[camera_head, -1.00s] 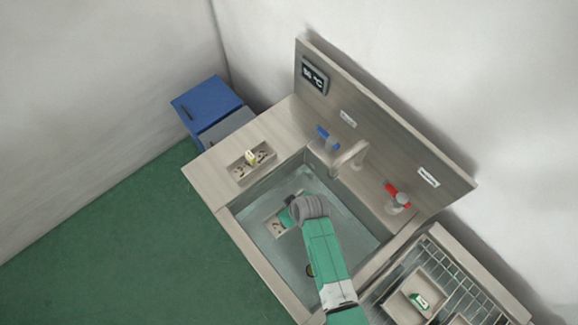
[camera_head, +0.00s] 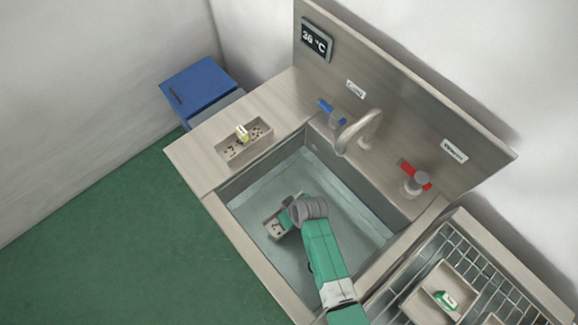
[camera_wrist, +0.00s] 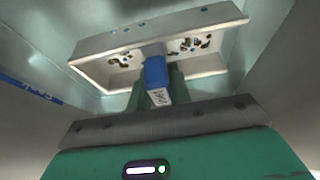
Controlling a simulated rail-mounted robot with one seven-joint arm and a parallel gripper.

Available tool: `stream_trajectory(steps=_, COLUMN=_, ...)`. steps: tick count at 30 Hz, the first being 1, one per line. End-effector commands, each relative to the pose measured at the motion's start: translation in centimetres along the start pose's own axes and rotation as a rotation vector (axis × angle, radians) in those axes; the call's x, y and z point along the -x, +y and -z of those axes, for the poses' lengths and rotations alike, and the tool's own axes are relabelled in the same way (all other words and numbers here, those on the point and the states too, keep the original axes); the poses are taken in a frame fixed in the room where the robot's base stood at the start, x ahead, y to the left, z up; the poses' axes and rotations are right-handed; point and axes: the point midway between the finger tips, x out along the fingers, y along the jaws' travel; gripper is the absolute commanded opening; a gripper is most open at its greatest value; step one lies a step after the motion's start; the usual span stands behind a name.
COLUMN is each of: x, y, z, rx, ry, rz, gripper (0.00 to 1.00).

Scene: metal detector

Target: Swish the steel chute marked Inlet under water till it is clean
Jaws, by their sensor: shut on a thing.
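My gripper (camera_head: 291,215) is down in the sink basin (camera_head: 240,238), shut on a steel chute (camera_head: 274,228). In the wrist view, the jaws (camera_wrist: 157,98) close on the chute's blue tagged grip (camera_wrist: 156,72); the small writing on the tag is unreadable. Dark and brownish spots show on both halves of the chute's inner face (camera_wrist: 196,46). The basin looks to hold clear water, but I cannot tell how much of the chute is under its surface. My arm hides part of the chute in the head view.
A green-tagged chute (camera_head: 424,304) sits on the right wire rack (camera_head: 432,252). The tap (camera_head: 358,133), blue handle (camera_head: 329,112) and red handle (camera_head: 414,172) stand behind the basin. A display (camera_head: 316,40) shows degrees Celsius.

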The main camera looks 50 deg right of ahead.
Motion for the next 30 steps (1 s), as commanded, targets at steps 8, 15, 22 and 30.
stream_trajectory(steps=8, x=-5.0, y=0.0, z=-2.0, rx=0.001, ry=0.0, rz=0.001, gripper=0.0)
stream_trajectory(steps=15, x=-7.7, y=0.0, z=-3.1, rx=0.0, ry=0.001, rz=0.0, gripper=0.0)
stream_trajectory(steps=22, x=-8.4, y=0.0, z=-3.4, rx=0.0, ry=0.001, rz=0.0, gripper=0.0)
stream_trajectory(steps=30, x=-8.3, y=0.0, z=-3.4, rx=0.0, ry=0.001, rz=0.0, gripper=0.0)
